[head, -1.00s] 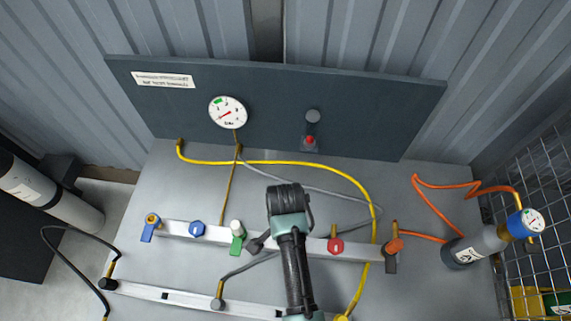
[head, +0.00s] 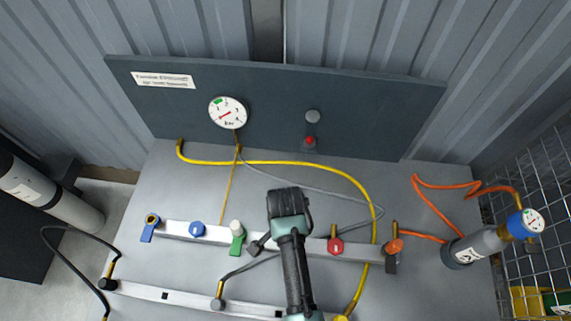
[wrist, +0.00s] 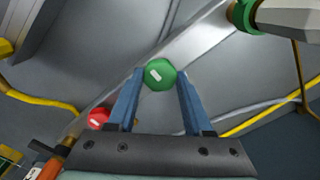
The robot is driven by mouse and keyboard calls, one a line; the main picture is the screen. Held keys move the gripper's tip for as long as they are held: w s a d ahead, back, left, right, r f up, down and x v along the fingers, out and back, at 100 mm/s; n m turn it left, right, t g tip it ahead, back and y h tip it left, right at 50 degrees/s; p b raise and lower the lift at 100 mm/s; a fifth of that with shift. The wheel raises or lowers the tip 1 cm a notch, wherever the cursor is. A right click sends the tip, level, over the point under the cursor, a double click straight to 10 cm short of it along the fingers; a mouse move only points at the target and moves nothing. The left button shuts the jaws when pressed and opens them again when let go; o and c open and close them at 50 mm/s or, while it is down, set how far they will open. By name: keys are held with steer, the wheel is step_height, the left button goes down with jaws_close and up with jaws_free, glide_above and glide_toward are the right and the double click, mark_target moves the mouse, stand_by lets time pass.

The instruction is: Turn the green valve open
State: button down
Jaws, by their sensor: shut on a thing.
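The green valve knob (wrist: 160,74) is six-sided with a small white mark on its face. It shows in the wrist view, mounted on a pale metal rail (wrist: 205,42). My gripper (wrist: 158,84) is shut on it, with one blue finger on each side of the knob. In the head view my arm and wrist hide this knob. A separate green lever with a white top (head: 237,238) stands just to the left of my arm there.
On the same rail are a blue knob (head: 197,229), a blue lever (head: 149,230) and a red knob (head: 335,246). A yellow hose (head: 350,182) and a grey hose (head: 315,188) cross the bench. A gauge (head: 228,112) is on the back panel.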

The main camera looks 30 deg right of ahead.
steer(key=shift+n, duration=0.4)
steer(key=n+p, duration=0.2)
steer(key=shift+r+n, duration=0.1)
steer(key=shift+n, duration=0.3)
steer(key=n+p, duration=0.1)
steer(key=n, duration=0.4)
steer(key=shift+p, duration=0.4)
steer(key=n+p, duration=0.1)
steer(key=n, duration=0.8)
steer(key=shift+p, duration=0.3)
steer(key=shift+n, duration=0.3)
steer(key=shift+c, duration=1.5)
jaws_free()
step_height(320, 180, up, 13)
steer(key=shift+b, duration=0.35)
